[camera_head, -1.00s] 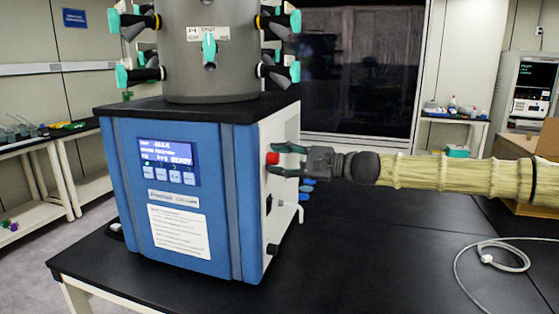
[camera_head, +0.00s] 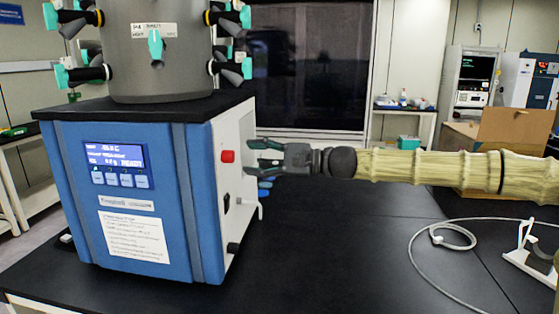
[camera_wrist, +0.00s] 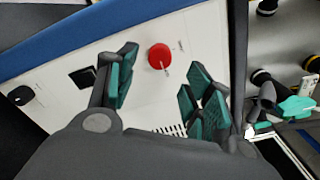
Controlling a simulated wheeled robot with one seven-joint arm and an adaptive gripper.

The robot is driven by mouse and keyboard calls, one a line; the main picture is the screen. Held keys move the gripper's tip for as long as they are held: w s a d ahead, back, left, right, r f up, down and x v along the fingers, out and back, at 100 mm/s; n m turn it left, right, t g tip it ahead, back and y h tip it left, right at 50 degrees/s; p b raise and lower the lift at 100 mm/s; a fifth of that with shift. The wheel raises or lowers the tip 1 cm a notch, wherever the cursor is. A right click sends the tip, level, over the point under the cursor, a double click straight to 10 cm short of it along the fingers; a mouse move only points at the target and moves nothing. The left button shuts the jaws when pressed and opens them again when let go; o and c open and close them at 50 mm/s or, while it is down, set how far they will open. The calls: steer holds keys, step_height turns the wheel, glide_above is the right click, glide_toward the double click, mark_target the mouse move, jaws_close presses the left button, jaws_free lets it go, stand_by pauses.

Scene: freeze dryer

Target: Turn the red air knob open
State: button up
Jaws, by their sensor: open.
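The red air knob (camera_head: 227,156) sits on the white side panel (camera_head: 232,190) of the blue freeze dryer (camera_head: 150,200). In the wrist view the red knob (camera_wrist: 159,56) shows with a thin pale pointer, beyond and between my finger pads. My gripper (camera_head: 262,157) is to the right of the panel at about the knob's height, its fingers pointing at the panel. In the wrist view my gripper (camera_wrist: 160,88) is open with green pads spread and nothing between them; a gap to the knob shows.
A black switch (camera_wrist: 83,77) and a black knob (camera_wrist: 21,95) are on the same panel. A bent white spout (camera_head: 250,204) sticks out below. A white cable (camera_head: 440,238) lies on the black table (camera_head: 330,260). A cardboard box (camera_head: 500,140) stands behind my arm.

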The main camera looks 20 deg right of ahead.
steer(key=v, duration=0.6)
stand_by(0.3)
steer(key=shift+s+d, duration=0.1)
steer(key=shift+d, duration=0.05)
stand_by(0.4)
